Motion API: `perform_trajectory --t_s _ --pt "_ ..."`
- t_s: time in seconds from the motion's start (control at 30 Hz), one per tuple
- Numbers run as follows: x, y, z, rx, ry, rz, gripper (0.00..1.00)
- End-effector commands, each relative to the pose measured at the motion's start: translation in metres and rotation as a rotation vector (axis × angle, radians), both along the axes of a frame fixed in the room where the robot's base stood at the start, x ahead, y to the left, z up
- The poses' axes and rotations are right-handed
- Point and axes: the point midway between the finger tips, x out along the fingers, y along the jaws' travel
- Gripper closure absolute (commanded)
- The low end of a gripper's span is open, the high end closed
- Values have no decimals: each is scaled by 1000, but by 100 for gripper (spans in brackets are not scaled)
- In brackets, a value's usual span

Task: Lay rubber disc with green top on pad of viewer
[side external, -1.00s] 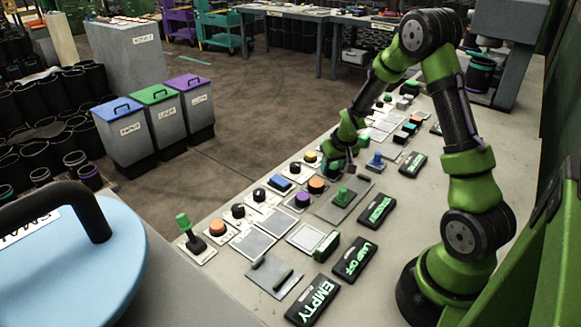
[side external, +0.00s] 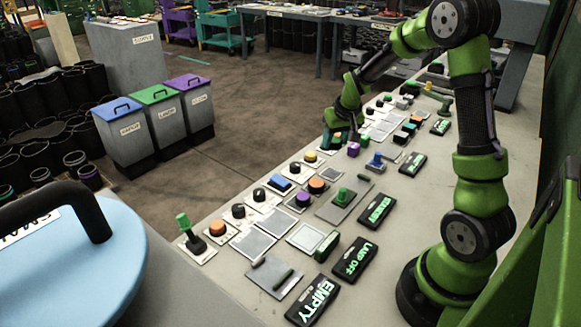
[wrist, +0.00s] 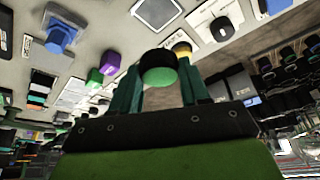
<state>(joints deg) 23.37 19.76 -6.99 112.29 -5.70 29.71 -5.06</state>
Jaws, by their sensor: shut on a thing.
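My gripper (wrist: 158,78) is shut on a black rubber disc with a green top (wrist: 160,76). The disc sits between the two dark green fingertips, apart from the bench in the wrist view as far as I can tell. In the side external view my gripper (side external: 339,140) is over the bench's left edge, near a purple block (side external: 353,149); the disc cannot be made out there. A grey machine (side external: 521,75) stands at the far right end of the bench, partly behind my arm. I cannot tell whether it is the viewer, and no pad on it is clear.
The bench (side external: 420,215) carries rows of knobs, switches and flat plates. A blue lever piece (side external: 376,162), a green knob on a grey plate (side external: 343,196) and black label blocks (side external: 376,211) stand near my gripper. Bare bench lies right of the label blocks.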

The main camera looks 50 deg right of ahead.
Motion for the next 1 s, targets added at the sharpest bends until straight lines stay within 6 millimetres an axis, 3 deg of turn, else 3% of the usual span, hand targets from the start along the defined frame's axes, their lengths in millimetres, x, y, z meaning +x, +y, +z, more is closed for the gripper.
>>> perform_trajectory --t_s 0.1,0.27,0.5,0.77,1.0 --pt "4 15 14 -1 -3 25 84" --pt "-5 62 13 2 -1 188 84" --pt "-23 123 6 4 -1 568 84" --pt "-47 178 1 5 -2 997 84" --pt "-75 226 -2 5 -2 1477 84"
